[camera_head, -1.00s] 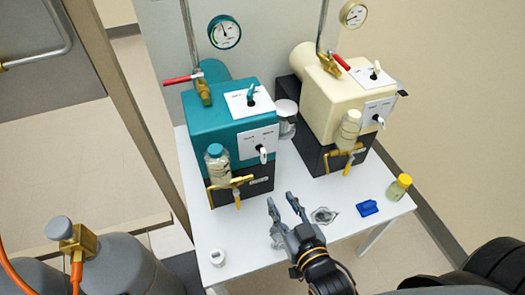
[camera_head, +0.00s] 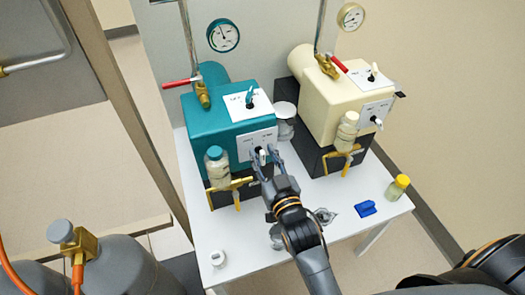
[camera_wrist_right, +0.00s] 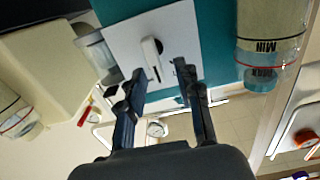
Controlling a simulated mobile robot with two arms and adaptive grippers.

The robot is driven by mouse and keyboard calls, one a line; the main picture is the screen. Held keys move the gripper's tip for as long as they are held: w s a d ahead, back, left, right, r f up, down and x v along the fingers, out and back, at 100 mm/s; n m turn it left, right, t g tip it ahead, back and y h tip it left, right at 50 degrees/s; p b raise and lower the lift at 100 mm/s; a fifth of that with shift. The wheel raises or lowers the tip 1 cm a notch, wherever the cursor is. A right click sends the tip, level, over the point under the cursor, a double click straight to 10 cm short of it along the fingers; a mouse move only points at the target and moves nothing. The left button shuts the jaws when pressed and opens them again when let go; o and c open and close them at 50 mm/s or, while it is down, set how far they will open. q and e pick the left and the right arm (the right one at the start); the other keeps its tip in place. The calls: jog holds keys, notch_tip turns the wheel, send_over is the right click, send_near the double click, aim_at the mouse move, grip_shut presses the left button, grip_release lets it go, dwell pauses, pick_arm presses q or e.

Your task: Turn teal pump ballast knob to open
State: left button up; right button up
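The teal pump (camera_head: 206,127) stands on the white table at the left. A teal lever knob (camera_head: 249,98) sits on its top plate, and a white knob (camera_head: 261,155) on its front plate (camera_head: 268,136); the labels are too small to read. My right gripper (camera_head: 264,163) is at the front knob with its fingers spread. In the right wrist view the white knob (camera_wrist_right: 152,58) stands on its plate (camera_wrist_right: 125,42), just ahead of and between the open fingertips (camera_wrist_right: 158,84); I see no contact. My left gripper is not in view.
A cream pump (camera_head: 325,100) stands to the right. A glass bottle with teal cap (camera_head: 216,168) and a yellow valve (camera_head: 234,191) sit left of my gripper.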

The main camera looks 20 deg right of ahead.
jog(key=shift+w, duration=0.65)
grip_shut()
